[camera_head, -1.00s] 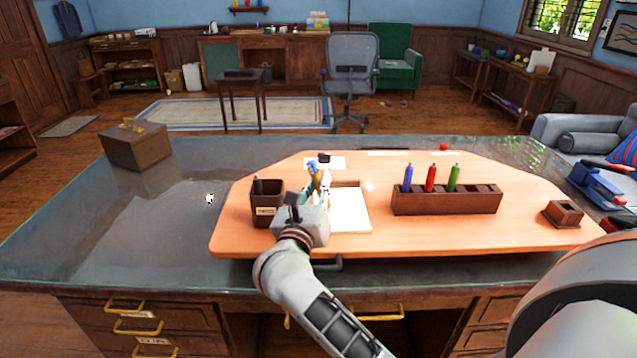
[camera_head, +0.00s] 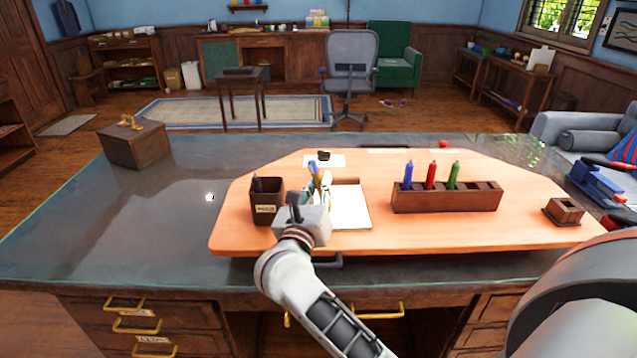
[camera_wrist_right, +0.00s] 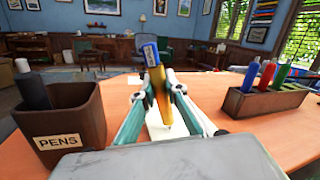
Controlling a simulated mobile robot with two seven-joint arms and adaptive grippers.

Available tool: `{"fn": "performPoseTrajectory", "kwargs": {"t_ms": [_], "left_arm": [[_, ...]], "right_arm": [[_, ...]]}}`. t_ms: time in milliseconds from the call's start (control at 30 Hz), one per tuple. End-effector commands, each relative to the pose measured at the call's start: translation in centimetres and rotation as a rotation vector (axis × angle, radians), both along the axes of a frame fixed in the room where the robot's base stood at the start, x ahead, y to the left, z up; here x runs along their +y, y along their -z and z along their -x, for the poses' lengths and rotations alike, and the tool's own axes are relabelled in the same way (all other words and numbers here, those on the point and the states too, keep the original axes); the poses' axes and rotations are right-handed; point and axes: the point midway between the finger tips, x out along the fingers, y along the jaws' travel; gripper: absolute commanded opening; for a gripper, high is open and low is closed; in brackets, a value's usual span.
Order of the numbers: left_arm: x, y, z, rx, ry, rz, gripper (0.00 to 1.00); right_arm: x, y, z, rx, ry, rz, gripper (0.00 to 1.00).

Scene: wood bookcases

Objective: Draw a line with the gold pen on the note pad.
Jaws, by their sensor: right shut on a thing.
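The gold pen (camera_wrist_right: 157,84) has a blue top end and stands nearly upright between the fingers of my right gripper (camera_wrist_right: 160,92) in the right wrist view. The gripper is shut on it. In the head view the right gripper (camera_head: 319,184) is over the left part of the white note pad (camera_head: 350,208), which lies on the orange desk board. The pad also shows in the right wrist view (camera_wrist_right: 160,129) behind the fingers. The pen points down toward the pad; I cannot tell whether its tip touches. My left gripper is not in view.
A dark pen cup (camera_head: 267,208) labelled PENS, with a dark pen in it, stands just left of the gripper. A wooden rack (camera_head: 446,201) with blue, red and green markers stands to the right. A small wooden holder (camera_head: 563,212) is at the board's right end.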

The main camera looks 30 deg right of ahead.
Motion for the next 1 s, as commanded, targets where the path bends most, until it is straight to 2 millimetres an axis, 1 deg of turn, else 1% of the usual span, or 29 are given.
{"fn": "performPoseTrajectory", "kwargs": {"t_ms": [300,567,1000], "left_arm": [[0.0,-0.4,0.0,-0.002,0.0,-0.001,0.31],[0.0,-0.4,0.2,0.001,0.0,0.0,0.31],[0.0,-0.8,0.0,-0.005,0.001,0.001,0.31]], "right_arm": [[-1.0,0.0,0.6,0.0,0.001,0.0,0.0],[-1.3,0.0,0.8,0.0,0.001,-0.001,0.0],[-2.3,0.2,1.3,0.001,0.001,-0.001,0.0]]}}
